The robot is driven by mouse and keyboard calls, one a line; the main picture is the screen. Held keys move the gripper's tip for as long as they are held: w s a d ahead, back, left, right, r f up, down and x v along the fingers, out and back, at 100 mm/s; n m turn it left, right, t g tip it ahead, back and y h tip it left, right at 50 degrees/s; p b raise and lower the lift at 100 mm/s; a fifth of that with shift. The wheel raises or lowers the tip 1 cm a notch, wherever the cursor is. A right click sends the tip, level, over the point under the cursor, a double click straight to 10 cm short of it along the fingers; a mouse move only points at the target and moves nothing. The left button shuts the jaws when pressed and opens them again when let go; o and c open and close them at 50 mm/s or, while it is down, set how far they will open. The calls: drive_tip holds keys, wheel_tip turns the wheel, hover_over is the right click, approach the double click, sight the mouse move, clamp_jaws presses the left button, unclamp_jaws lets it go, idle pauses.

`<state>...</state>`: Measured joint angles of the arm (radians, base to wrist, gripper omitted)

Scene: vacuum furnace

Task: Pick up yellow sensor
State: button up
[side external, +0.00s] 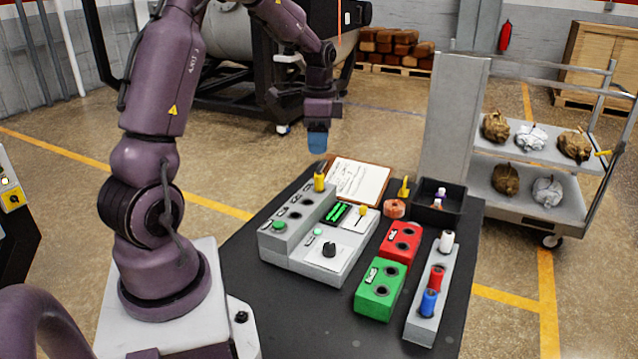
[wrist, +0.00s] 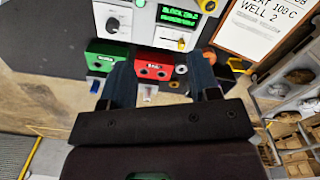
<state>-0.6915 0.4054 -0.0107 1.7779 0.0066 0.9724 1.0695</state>
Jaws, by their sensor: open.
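A yellow cylinder, which looks like the yellow sensor (side external: 319,183), stands upright at the far end of the raised grey block (side external: 297,222) in the side external view.
A grey panel (side external: 335,262) adjoins the raised block. Red (side external: 401,243) and green (side external: 380,290) blocks sit nearby. A grey rack (side external: 424,322) holds white, red and blue cylinders. A clipboard (side external: 357,180), an orange ring (side external: 394,208) and a black bin (side external: 453,213) lie behind.

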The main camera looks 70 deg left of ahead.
sight(319, 173)
drive_tip(key=w+a+f+m, duration=0.25)
drive_tip(key=a+m, duration=0.45)
drive_tip(key=m, duration=0.5)
wheel_tip(319, 173, down, 7)
drive_tip(key=shift+w+f, duration=0.1)
drive_tip(key=shift+s+f, duration=0.2)
drive_tip(key=shift+f, duration=2.4)
clamp_jaws()
